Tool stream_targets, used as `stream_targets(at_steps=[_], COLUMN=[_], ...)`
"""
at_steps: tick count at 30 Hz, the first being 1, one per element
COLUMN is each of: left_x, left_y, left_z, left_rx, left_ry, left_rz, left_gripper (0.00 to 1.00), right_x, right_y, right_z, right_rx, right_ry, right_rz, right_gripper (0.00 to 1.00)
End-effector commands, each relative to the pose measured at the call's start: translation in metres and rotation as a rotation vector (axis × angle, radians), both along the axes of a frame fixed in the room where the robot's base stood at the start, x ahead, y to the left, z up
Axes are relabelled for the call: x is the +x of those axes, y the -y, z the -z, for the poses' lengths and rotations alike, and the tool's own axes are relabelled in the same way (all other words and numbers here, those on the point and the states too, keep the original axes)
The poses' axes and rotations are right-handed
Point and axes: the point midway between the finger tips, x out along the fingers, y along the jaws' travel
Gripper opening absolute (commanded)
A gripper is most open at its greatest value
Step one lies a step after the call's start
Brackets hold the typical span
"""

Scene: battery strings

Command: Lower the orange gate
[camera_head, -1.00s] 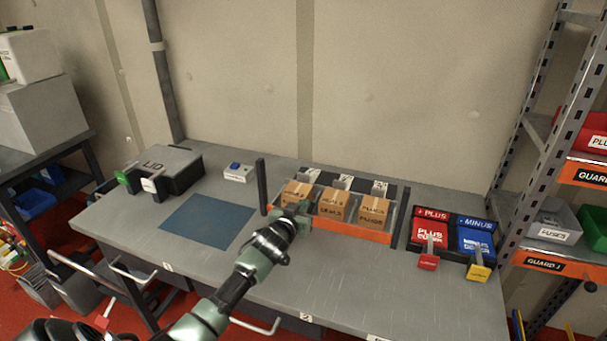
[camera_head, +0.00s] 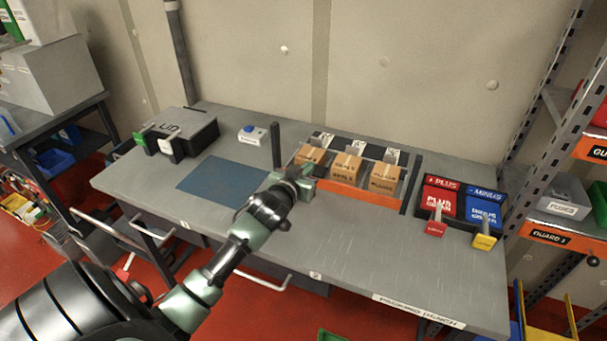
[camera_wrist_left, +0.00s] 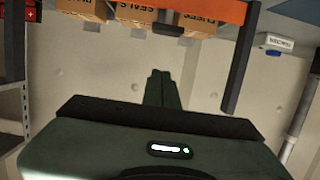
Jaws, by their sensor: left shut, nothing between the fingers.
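The orange gate (camera_head: 362,193) is a long bar low across the front of the rack of cardboard boxes, between two dark posts. In the left wrist view, the orange gate (camera_wrist_left: 222,9) crosses the top, with a small dark piece below it. My left gripper (camera_head: 306,181) is near the gate's left end in the head view and hides part of it. In the left wrist view, the left gripper (camera_wrist_left: 162,76) has its fingers together and empty, with a visible gap to the gate. My right gripper is not in view.
The dark left post (camera_head: 277,145) and right post (camera_head: 412,185) flank the boxes. Red and blue bins (camera_head: 462,207) stand to the right. A blue mat (camera_head: 224,181) and a lidded black box (camera_head: 178,130) lie left. The bench front is clear.

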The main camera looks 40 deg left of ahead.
Motion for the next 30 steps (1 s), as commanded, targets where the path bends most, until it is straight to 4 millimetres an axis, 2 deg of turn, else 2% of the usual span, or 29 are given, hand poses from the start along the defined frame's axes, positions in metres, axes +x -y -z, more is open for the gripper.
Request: stream_targets(at_steps=[3, 9, 26, 30], left_x=[-0.016, -0.029, -0.03, -0.038], left_y=[0.004, 0.007, 0.007, 0.015], left_z=[-0.003, -0.007, -0.009, 0.002], left_rx=[-0.001, -0.002, -0.001, -0.001], left_ry=[0.0, 0.001, 0.001, -0.036], left_rz=[0.001, 0.0, 0.0, 0.006], left_gripper=[0.0, 0.0, 0.0, 0.0], right_x=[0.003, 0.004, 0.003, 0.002], right_y=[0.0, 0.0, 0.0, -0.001], right_z=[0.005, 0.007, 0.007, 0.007], right_rx=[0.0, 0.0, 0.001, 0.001], right_ry=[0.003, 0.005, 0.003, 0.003], right_rz=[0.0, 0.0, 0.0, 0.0], right_gripper=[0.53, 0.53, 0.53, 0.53])
